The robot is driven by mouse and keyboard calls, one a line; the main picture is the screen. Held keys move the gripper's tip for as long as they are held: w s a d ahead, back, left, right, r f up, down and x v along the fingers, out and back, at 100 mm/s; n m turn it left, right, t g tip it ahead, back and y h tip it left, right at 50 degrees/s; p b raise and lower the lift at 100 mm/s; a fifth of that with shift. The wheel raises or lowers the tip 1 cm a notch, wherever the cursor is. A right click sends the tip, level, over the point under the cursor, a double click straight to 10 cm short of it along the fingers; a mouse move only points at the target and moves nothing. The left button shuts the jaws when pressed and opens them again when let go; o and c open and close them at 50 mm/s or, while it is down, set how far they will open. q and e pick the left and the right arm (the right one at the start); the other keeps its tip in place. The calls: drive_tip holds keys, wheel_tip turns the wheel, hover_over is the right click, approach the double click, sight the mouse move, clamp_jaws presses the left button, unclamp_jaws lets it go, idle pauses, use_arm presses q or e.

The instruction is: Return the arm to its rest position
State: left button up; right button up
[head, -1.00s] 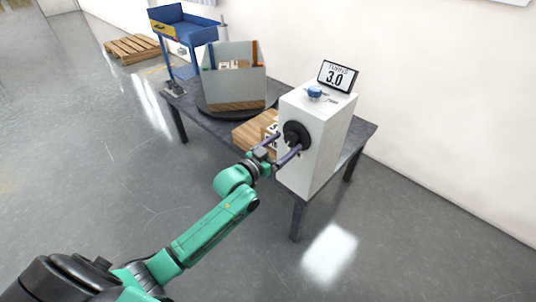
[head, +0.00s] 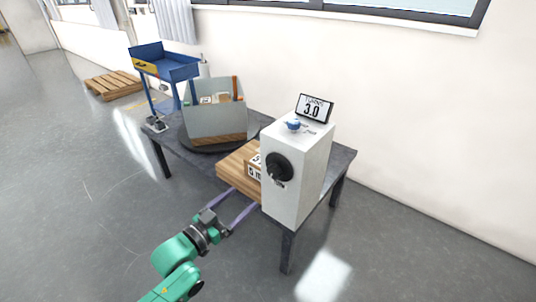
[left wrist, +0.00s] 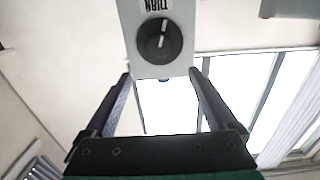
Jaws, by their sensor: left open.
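My left gripper (head: 240,198) is open, with nothing between its two long fingers. It is in front of the table, to the lower left of the white box (head: 297,170). The black knob (head: 278,168) on the box's front face is clear of the fingers. In the left wrist view the open fingers (left wrist: 160,74) show with the knob (left wrist: 157,40) beyond them, apart from them. My right gripper is not in view.
The dark table (head: 340,165) also carries a grey open-fronted bin (head: 216,118) on a round base, a wooden block (head: 236,166) and a blue tray stand (head: 165,68). A pallet (head: 113,86) lies on the floor behind. The floor at the left is free.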

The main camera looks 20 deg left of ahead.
use_arm(q)
drive_tip(key=s+a+f+n+g+y+p, duration=0.1)
drive_tip(key=s+a+f+g+y+p, duration=0.2)
drive_tip(key=f, duration=0.6)
drive_tip(key=s+a+f+n+g+y+p, duration=0.1)
drive_tip(key=s+a+f+g, duration=0.15)
drive_tip(key=s+f, duration=0.45)
drive_tip(key=s+a+f+n+g+y+p, duration=0.1)
drive_tip(key=s+a+f+g+y+p, duration=0.15)
drive_tip(key=f, duration=0.95)
drive_tip(key=s+d+f+g+p, duration=0.1)
drive_tip(key=s+f+g, duration=0.1)
drive_tip(key=s, duration=0.6)
drive_tip(key=s+d+f+g+p, duration=0.1)
drive_tip(key=s+f+g, duration=0.2)
drive_tip(key=s+f, duration=0.2)
drive_tip(key=s+d+f+m+g+p, duration=0.1)
drive_tip(key=s+f, duration=0.3)
drive_tip(key=s, duration=0.7)
drive_tip(key=shift+d+g, duration=0.4)
drive_tip(key=shift+g, duration=0.4)
